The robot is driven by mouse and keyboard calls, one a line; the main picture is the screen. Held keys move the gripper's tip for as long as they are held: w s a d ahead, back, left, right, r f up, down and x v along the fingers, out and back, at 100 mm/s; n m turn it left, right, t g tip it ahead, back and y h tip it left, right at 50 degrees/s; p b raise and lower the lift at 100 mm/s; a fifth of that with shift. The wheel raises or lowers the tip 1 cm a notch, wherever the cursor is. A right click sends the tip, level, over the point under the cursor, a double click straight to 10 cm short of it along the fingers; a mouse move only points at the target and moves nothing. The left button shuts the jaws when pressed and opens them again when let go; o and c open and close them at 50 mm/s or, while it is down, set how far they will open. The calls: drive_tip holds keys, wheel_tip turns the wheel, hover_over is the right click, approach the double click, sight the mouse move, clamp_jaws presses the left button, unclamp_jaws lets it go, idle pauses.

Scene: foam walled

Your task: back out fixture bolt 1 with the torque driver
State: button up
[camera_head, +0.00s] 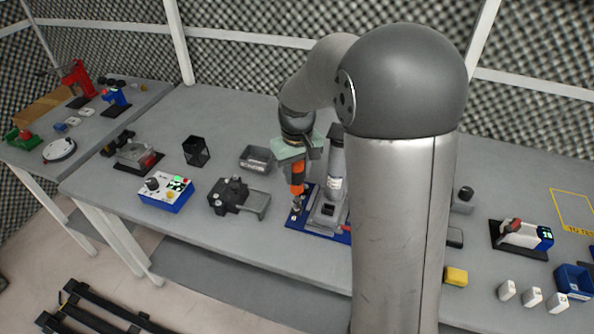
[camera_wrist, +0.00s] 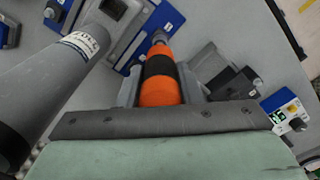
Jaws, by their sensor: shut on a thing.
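The torque driver (camera_head: 298,180), orange with a black band, hangs upright in my gripper (camera_head: 297,164), tip down. In the wrist view the driver (camera_wrist: 160,92) sits between both fingers of my gripper (camera_wrist: 160,84), which is shut on it. The fixture has a blue base plate (camera_head: 310,230) and a grey upright cylinder (camera_head: 335,175); the cylinder also fills the left of the wrist view (camera_wrist: 45,90). The driver's grey tip (camera_wrist: 159,38) is over the blue plate's near-left corner. Fixture bolt 1 is not clearly visible; I cannot tell whether the tip touches it.
A dark grey holder (camera_head: 237,195) stands just left of the fixture, with a grey tray (camera_head: 256,158) behind it. A blue-and-white control box (camera_head: 166,193) and a black mesh cup (camera_head: 196,151) are further left.

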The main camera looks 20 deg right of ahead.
drive_tip(key=shift+f+b, duration=0.4)
drive_tip(key=shift+f, duration=0.2)
idle(0.9)
drive_tip(key=shift+r+p, duration=0.35)
drive_tip(key=shift+r, duration=0.1)
idle(0.9)
drive_tip(key=shift+r+p, duration=1.75)
drive_tip(key=shift+r, duration=0.75)
